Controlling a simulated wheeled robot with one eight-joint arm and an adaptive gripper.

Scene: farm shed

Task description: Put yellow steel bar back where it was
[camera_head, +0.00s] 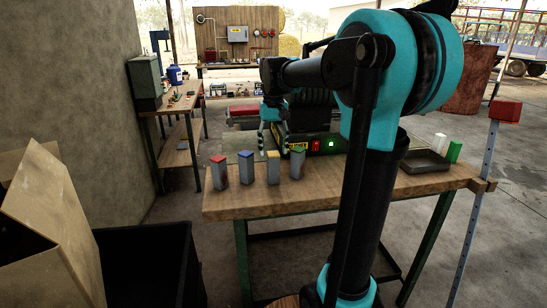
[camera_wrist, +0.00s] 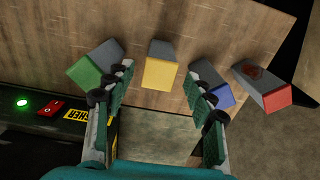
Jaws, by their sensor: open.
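The yellow steel bar (camera_head: 273,170), a grey block with a yellow top, stands upright on the wooden workbench (camera_head: 330,196). It is in a row between the blue-topped bar (camera_head: 246,169) and the green-topped bar (camera_head: 297,164). A red-topped bar (camera_head: 219,174) stands at the left end. My gripper (camera_head: 274,140) is behind the row and open. In the wrist view the yellow bar (camera_wrist: 160,66) lies ahead, between the lines of my open fingers (camera_wrist: 160,90), and neither finger visibly touches it. The left finger partly covers the green bar (camera_wrist: 88,72); the right partly covers the blue bar (camera_wrist: 212,85).
A black machine (camera_head: 330,143) with a red switch and lit green lamp is behind the bars. A grey tray (camera_head: 425,162) and white (camera_head: 440,143) and green (camera_head: 454,151) blocks are at the bench's right. A red-topped post (camera_head: 506,111) stands at its right end.

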